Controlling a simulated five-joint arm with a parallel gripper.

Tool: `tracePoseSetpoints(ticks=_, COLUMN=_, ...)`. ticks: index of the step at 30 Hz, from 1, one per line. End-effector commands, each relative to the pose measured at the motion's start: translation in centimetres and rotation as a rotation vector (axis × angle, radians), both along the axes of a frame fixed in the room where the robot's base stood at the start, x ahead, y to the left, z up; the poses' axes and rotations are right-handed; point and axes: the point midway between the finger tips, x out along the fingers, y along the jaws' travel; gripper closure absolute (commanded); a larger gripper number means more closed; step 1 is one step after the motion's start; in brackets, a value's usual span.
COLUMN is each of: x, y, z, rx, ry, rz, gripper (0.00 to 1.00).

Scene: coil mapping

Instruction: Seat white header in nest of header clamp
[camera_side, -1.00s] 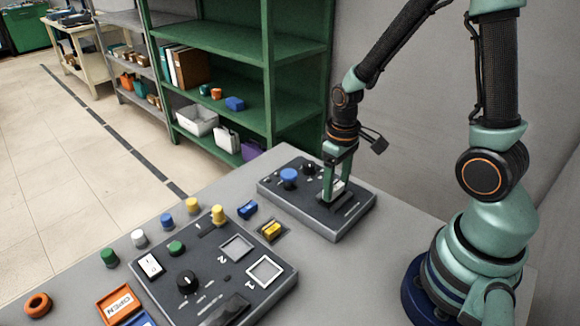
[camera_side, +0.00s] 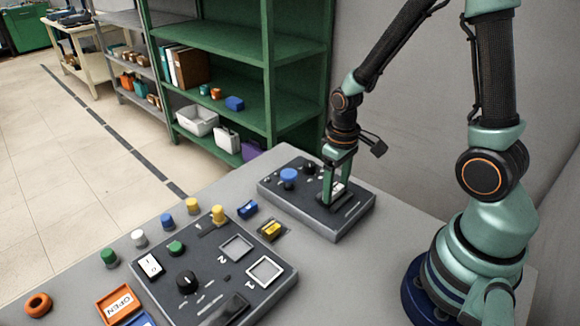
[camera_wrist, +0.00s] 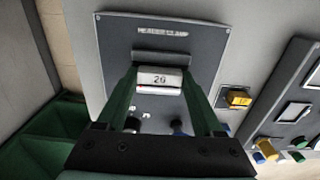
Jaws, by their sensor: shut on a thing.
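In the side view my gripper (camera_side: 334,190) points down at the header clamp (camera_side: 290,204), and the header (camera_side: 338,187) shows as a small white patch between the green fingers. The clamp is a dark box with a blue knob (camera_side: 289,175) and a smaller black knob. In the wrist view the header is right beside a dark bar on the clamp panel (camera_wrist: 120,40). The nest is mostly hidden; I cannot tell whether the header is fully down in it.
A second dark panel (camera_side: 215,305) with two square frames, a black knob and a white switch lies left of the clamp. A yellow block (camera_side: 271,229) and a blue block (camera_side: 247,209) sit between them. Several coloured pegs line the table's far edge. Green shelves stand behind.

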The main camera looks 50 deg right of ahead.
Motion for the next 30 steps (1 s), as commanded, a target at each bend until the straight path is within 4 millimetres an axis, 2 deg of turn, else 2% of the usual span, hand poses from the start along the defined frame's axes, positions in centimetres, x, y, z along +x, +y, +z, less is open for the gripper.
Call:
tracePoseSetpoints(ticks=14, x=0.0, y=0.0, z=-0.2, rx=0.0, ry=0.0, rz=0.0, gripper=0.84)
tracePoseSetpoints(ticks=15, x=0.0, y=0.0, z=-0.2, rx=0.0, ry=0.0, rz=0.0, gripper=0.24)
tracePoseSetpoints(ticks=17, x=0.0, y=0.0, z=-0.19, rx=0.0, ry=0.0, rz=0.0, gripper=0.01)
tracePoseSetpoints(ticks=30, x=0.04, y=-0.01, z=0.02, rx=0.0, ry=-0.002, rz=0.0, gripper=0.0)
